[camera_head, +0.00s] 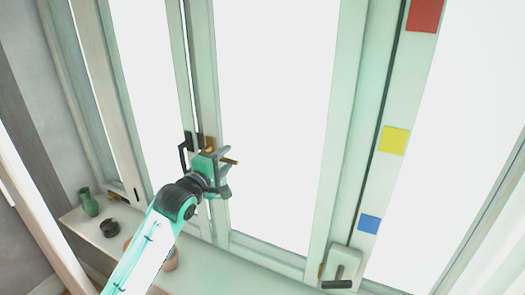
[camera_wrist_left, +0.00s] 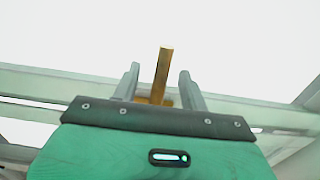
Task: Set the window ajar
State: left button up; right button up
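The window (camera_head: 208,90) has tall pale green frames around bright white panes. I cannot tell whether it is shut. A brass handle (camera_head: 229,161) sticks out from the frame at the middle left in the head view. My left gripper (camera_head: 224,171) is at this handle. In the left wrist view the brass handle (camera_wrist_left: 163,75) stands between the two grey fingers of my left gripper (camera_wrist_left: 159,88), with a gap on both sides. The fingers are open, and the handle's base is partly hidden behind the gripper body. My right gripper is not in view.
A black handle (camera_head: 184,152) sits just left of the gripper. Another dark handle (camera_head: 338,284) is on a white plate at lower right. Red (camera_head: 425,15), yellow (camera_head: 394,140) and blue (camera_head: 369,224) squares mark the right frame. A green vase (camera_head: 89,203) and dark pot (camera_head: 109,228) stand on the sill.

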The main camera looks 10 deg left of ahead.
pick_arm(q)
jog(key=c, duration=0.9)
jog(key=shift+s+a+n+y+p, duration=0.15)
jog(key=shift+s+n+y+p, duration=0.4)
jog(key=shift+s, duration=0.7)
jog(key=shift+s+y, duration=0.1)
jog(key=shift+y, duration=0.15)
jog(key=shift+s, duration=0.1)
jog(key=shift+s+a+n+t+y+p, duration=0.1)
jog(key=shift+s+n+t+y+p, duration=0.5)
jog(key=shift+s, duration=0.65)
jog(key=shift+s+n+y, duration=0.35)
jog(key=shift+s+y, duration=0.55)
jog(key=shift+s, duration=0.35)
